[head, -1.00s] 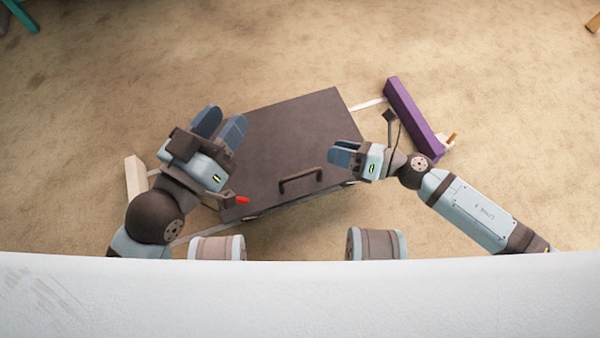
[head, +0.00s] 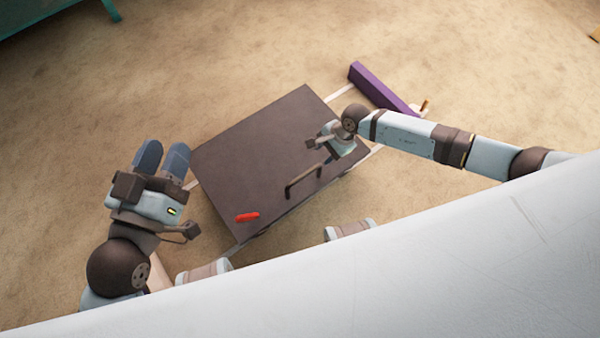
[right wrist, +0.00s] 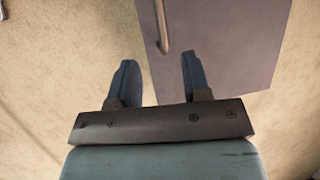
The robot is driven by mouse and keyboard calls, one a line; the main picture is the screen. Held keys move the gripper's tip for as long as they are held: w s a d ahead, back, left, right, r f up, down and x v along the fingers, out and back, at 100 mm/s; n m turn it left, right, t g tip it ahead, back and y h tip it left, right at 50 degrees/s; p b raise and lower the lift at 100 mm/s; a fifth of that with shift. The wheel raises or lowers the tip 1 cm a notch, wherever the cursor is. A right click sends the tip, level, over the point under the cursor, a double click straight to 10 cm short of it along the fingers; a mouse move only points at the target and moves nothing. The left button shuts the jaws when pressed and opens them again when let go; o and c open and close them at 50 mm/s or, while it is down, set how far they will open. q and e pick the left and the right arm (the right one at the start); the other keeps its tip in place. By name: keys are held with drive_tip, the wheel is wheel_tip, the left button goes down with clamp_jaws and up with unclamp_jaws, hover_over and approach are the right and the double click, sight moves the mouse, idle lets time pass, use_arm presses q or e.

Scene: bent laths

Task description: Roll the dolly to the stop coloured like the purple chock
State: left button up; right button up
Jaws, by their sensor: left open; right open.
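The dolly (head: 265,140) is a dark brown flat platform on the carpet, with a bar handle (head: 303,182) near its front right edge. A purple bar (head: 385,88), the purple stop, lies beyond its right end, with a gap between. A pale bar (head: 158,278) at lower left is mostly hidden by my left arm. I cannot make out a separate purple chock. My right gripper (head: 328,160) is open over the dolly beside the handle. In the right wrist view its fingers (right wrist: 158,78) are apart, with the handle (right wrist: 161,28) ahead. My left gripper (head: 163,157) is open and empty left of the dolly.
A red piece (head: 247,217) shows at the dolly's front left edge. Pale strips (head: 340,91) run along the floor beside the dolly. A small orange-and-white piece (head: 424,106) is by the purple bar's near end. Teal furniture (head: 40,12) stands at upper left. Carpet behind the dolly is clear.

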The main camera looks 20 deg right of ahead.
drive_tip(key=b, duration=0.4)
approach(304, 174)
drive_tip(key=x, duration=0.4)
drive_tip(key=shift+s+f, duration=0.1)
drive_tip(key=shift+f, duration=0.15)
drive_tip(key=b+x, duration=0.1)
drive_tip(key=x, duration=0.2)
drive_tip(key=shift+a+f, duration=0.2)
drive_tip(key=shift+f, duration=0.1)
use_arm(q)
drive_tip(key=shift+m+g, duration=0.7)
drive_tip(key=shift+m, duration=0.2)
drive_tip(key=f, duration=0.2)
drive_tip(key=w+f, duration=0.1)
drive_tip(key=f, duration=0.2)
use_arm(e)
drive_tip(key=shift+a+f, duration=0.2)
drive_tip(key=shift+f, duration=0.2)
clamp_jaws()
